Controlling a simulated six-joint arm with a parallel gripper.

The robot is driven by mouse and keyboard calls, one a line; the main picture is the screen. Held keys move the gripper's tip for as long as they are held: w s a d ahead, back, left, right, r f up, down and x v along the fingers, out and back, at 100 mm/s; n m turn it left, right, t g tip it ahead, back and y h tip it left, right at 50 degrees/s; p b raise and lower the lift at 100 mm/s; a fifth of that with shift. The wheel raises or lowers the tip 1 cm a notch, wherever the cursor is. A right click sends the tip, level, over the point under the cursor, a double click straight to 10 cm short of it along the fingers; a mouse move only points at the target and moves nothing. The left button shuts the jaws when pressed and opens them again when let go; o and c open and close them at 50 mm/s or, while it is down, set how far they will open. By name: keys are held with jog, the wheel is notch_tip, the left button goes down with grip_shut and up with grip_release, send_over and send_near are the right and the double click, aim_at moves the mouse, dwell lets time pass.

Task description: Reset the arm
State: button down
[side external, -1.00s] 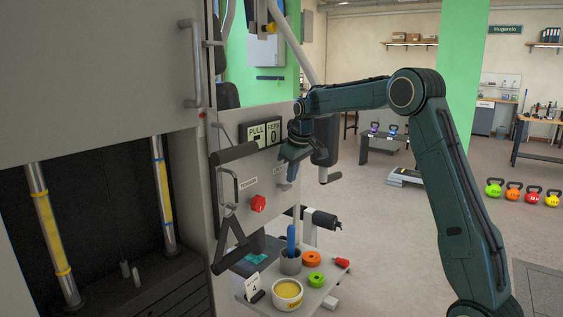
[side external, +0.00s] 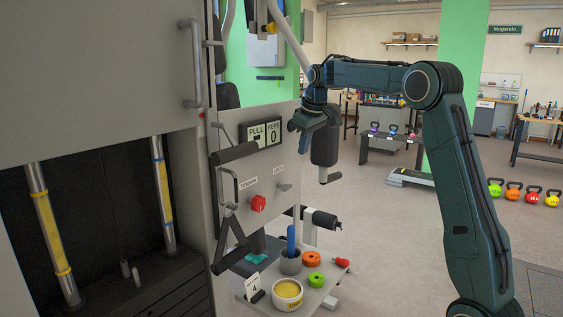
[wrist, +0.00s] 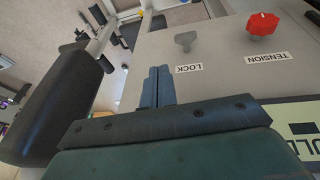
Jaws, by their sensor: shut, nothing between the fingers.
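My gripper (side external: 300,146) hangs from the raised arm, pointing down in front of the grey machine panel (side external: 284,178). Its blue fingers also show in the wrist view (wrist: 158,86), pressed together with nothing between them. It is apart from the panel and touches nothing that I can see. The panel carries a red tension knob (side external: 258,203), also seen in the wrist view (wrist: 262,23), and a lock key (wrist: 185,40) beside its LOCK label. The display (side external: 262,134) reads "PULL REPS 0".
A black padded roller (side external: 325,143) hangs close behind my gripper. Below is a shelf (side external: 322,283) with a yellow-filled bowl (side external: 288,293), a grey cup (side external: 290,262), and orange (side external: 311,258) and green (side external: 316,280) rings.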

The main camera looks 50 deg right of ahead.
jog(key=s+a+r+t, duration=0.1)
jog(key=s+a+r, duration=0.2)
jog(key=s+a, duration=1.15)
jog(key=s+a+f, duration=0.4)
jog(key=s+a, duration=0.1)
jog(key=s, duration=0.3)
jog(key=s+a+f+t+y, duration=0.1)
jog(key=s+a+f, duration=0.4)
jog(key=s, duration=0.3)
jog(key=shift+a+y, duration=0.3)
jog(key=shift+a, duration=0.05)
